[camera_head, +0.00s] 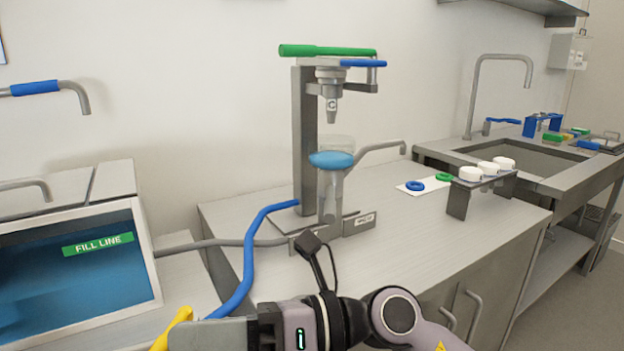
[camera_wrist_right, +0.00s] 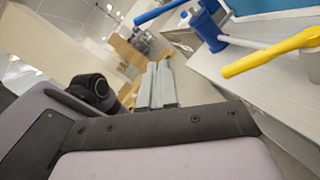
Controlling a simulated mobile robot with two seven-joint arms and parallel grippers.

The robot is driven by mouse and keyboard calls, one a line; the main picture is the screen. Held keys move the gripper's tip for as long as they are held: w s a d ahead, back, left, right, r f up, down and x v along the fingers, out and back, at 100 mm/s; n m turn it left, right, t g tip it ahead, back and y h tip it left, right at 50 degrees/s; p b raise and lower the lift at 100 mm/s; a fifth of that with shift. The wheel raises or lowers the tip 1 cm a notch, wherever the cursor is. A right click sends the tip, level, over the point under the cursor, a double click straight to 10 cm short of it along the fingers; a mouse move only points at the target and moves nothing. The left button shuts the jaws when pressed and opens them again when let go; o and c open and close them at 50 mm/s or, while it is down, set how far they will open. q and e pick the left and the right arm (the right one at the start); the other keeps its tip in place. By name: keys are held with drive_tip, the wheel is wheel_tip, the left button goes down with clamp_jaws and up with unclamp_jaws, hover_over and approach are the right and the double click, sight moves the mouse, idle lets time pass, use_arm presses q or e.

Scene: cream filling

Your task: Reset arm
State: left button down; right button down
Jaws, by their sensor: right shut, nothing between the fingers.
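My right gripper (camera_head: 190,337) is low in the head view, in front of the bench, with its forearm reaching in from the lower right. In the right wrist view its two grey fingers (camera_wrist_right: 160,86) lie together, shut, with nothing between them. A yellow handle (camera_head: 176,326) shows just beyond the gripper; whether they touch cannot be told from the head view. The yellow handle (camera_wrist_right: 270,52) lies to the right of the fingers in the wrist view, apart from them. My left gripper is in neither view.
A blue hose (camera_head: 248,262) curves toward my gripper. A FILL LINE tank (camera_head: 85,290) is left. A cup rack (camera_head: 458,198) and sink (camera_head: 530,155) are right.

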drive_tip(key=w+d+f+m+t+y, duration=0.15)
drive_tip(key=w+d+m+t, duration=0.3)
drive_tip(key=m+t, duration=0.5)
drive_tip(key=w+d+f+m+t+y, duration=0.1)
drive_tip(key=w+d+f+m+t, duration=0.15)
drive_tip(key=d+m+t, duration=0.65)
drive_tip(key=w+d+f+m+t+h, duration=0.1)
drive_tip(key=d+f+m+h, duration=0.2)
drive_tip(key=f+m+h, duration=0.55)
drive_tip(key=w+d+f+m+t+h, duration=0.15)
drive_tip(key=d+f+m+h, duration=0.35)
drive_tip(key=m, duration=0.6)
drive_tip(key=s+d+f+m+g+h, duration=0.2)
drive_tip(key=s+d+f+m+g, duration=0.15)
drive_tip(key=s+f, duration=0.4)
drive_tip(key=s+d+f+m+g+h, duration=0.25)
drive_tip(key=s+d+f+m, duration=0.2)
drive_tip(key=f, duration=0.65)
drive_tip(key=s+d+r+g+p, duration=0.1)
drive_tip(key=s+r+p, duration=0.2)
drive_tip(key=r+p, duration=0.6)
drive_tip(key=p, duration=0.4)
drive_tip(key=shift+s+d, duration=0.15)
drive_tip(key=shift+d, duration=0.2)
